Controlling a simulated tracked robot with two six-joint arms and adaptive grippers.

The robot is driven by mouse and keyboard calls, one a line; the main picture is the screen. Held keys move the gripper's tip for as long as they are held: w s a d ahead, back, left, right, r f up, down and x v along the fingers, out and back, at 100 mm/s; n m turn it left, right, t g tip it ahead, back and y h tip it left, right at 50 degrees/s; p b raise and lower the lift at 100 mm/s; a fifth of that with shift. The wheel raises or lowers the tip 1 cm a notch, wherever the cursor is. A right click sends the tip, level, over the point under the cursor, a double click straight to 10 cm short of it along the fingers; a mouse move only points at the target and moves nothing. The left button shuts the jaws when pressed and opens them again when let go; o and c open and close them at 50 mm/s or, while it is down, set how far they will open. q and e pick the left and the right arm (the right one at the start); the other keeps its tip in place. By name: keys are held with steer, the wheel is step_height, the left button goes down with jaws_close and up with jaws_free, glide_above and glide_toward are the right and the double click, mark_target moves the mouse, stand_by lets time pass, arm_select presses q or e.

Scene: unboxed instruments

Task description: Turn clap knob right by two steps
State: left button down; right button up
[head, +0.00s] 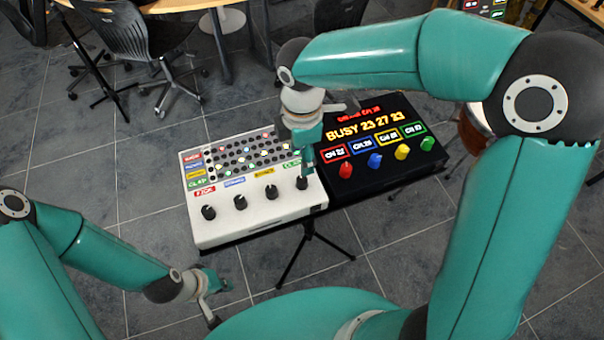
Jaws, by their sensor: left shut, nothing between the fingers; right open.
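The white drum machine (262,218) stands on a tripod, with a row of black knobs along its front. The clap knob (302,184) is the rightmost, in front of a green label (291,165) partly covered by my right gripper. My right gripper (308,172) is open, pointing down directly over or just behind the clap knob. I cannot tell whether its fingers touch or straddle the knob. My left gripper (217,298) is shut and empty, low at the lower left, in front of the drum machine and apart from it.
A black instrument (355,185) with a lit "BUSY 23 27 23" display and red, blue, yellow and green knobs adjoins on the right. The other black knobs (240,202) lie left of the clap knob. Office chairs (135,45) stand behind on the tiled floor.

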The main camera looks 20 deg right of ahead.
mark_target(302, 178)
step_height(302, 178, down, 9)
steer(key=shift+s+f, duration=0.1)
steer(key=shift+f, duration=0.05)
steer(key=shift+c, duration=0.3)
jaws_close()
